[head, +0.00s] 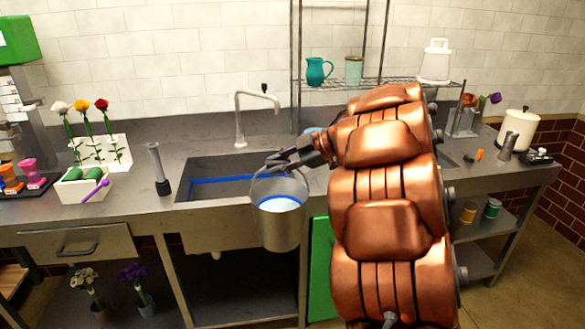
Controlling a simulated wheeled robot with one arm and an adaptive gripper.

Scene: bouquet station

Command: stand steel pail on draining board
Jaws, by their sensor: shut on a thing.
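The steel pail (279,225) hangs upright from my gripper (277,161), in front of the sink and the counter's front edge. My gripper is shut at the pail's top, on its handle or rim; I cannot tell which. The pail shows a pale surface inside with a blue band at its edge. The sink (205,170) is behind the pail and has a blue line along its inside. My copper-coloured arm covers the counter to the right of the sink, so I cannot make out the draining board.
A tap (240,115) rises behind the sink. A grey cylinder tool (158,170) stands left of the sink. A wire rack holds a teal jug (317,72) and a pale canister (353,70). A cream pot (518,130) stands at the far right. A green panel (320,268) is below the counter.

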